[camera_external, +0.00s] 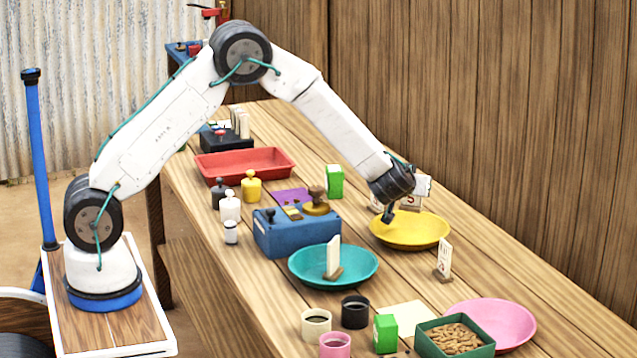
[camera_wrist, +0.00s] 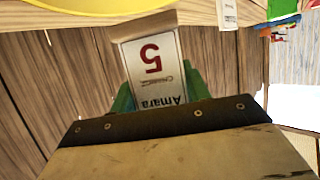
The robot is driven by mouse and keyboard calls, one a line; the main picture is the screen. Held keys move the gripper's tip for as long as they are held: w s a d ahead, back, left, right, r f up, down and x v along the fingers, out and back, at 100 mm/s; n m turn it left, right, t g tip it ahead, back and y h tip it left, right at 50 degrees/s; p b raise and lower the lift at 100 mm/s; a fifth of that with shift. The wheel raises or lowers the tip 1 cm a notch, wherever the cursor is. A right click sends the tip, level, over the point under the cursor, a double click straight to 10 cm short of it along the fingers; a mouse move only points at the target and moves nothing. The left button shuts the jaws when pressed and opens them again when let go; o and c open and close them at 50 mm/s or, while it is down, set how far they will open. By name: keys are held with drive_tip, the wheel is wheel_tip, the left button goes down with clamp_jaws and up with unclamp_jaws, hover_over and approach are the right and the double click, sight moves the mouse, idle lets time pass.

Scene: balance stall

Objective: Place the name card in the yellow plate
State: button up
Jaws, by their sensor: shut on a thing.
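The name card (camera_wrist: 153,68), white with a red 5 and the name Amara, is between the green fingers of my gripper (camera_wrist: 158,92) in the wrist view and appears upside down there. In the external view my gripper (camera_external: 400,190) is shut and hangs over the far left part of the yellow plate (camera_external: 412,241). Part of the plate's yellow rim also shows at the top left of the wrist view (camera_wrist: 85,6). White card surfaces show beside the fingers in the external view, but I cannot tell which one is held.
A teal plate (camera_external: 308,271) with a card stand (camera_external: 333,257) on it is to the left. Another card stand (camera_external: 444,261) is just in front of the yellow plate. A blue scale box (camera_external: 290,235) and a green box (camera_external: 335,181) stand nearby. A pink plate (camera_external: 515,320) is at the front right.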

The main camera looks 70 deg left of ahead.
hover_over(411, 236)
drive_tip(key=shift+f, duration=3.15)
drive_tip(key=o, duration=1.1)
drive_tip(key=shift+c, duration=0.2)
wheel_tip(411, 236, up, 7)
